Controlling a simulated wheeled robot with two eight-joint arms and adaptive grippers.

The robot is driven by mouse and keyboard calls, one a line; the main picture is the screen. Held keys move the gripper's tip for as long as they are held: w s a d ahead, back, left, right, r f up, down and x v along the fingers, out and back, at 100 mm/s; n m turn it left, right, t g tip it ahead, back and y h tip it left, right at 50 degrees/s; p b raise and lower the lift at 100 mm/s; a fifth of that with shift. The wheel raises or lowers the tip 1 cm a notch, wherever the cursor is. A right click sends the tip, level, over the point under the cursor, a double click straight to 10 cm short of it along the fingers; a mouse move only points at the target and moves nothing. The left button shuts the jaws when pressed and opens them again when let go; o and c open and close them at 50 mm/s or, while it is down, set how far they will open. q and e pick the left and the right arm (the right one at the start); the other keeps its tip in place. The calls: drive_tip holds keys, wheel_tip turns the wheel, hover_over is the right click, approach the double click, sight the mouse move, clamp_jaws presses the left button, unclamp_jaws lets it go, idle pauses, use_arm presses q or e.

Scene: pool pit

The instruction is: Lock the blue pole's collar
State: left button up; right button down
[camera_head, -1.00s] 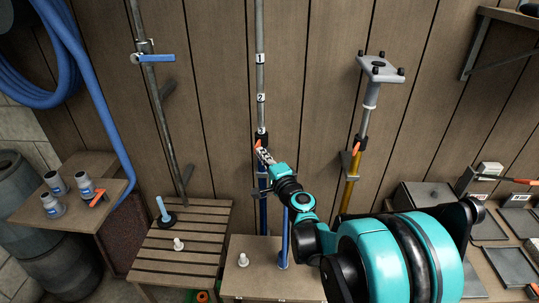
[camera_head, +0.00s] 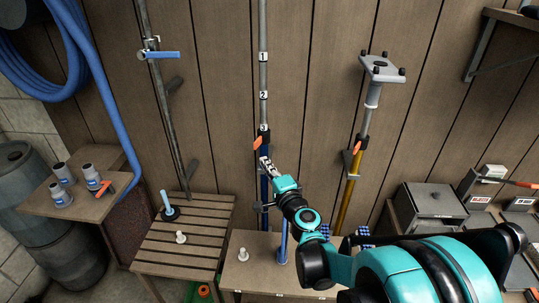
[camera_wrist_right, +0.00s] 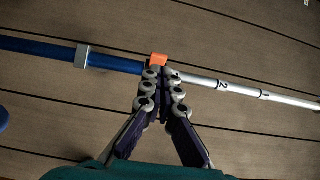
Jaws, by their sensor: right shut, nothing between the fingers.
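The blue pole (camera_head: 264,186) stands upright against the plank wall, with a grey inner tube (camera_head: 262,75) marked with numbers rising from it. Its black collar (camera_head: 264,137) has an orange lever (camera_head: 257,144) at the joint. The lever also shows in the right wrist view (camera_wrist_right: 158,58), right at my fingertips. My right gripper (camera_head: 265,165) is shut and empty, just below the lever in the head view. In the wrist view its closed fingers (camera_wrist_right: 161,74) partly cover the collar. I cannot tell whether they touch the lever. My left gripper is not in view.
A yellow pole (camera_head: 346,198) with its own orange lever and a grey top plate (camera_head: 381,69) stands to the right. A slatted table (camera_head: 190,232) and a low bench (camera_head: 262,270) with a white peg (camera_head: 242,255) are below. A blue hose (camera_head: 95,90) hangs at left.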

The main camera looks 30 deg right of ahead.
drive_tip(key=s+a, duration=0.1)
drive_tip(key=s, duration=0.1)
drive_tip(key=s+a, duration=0.1)
drive_tip(key=s, duration=0.1)
drive_tip(key=shift+a, duration=0.3)
drive_tip(key=shift+a, duration=0.1)
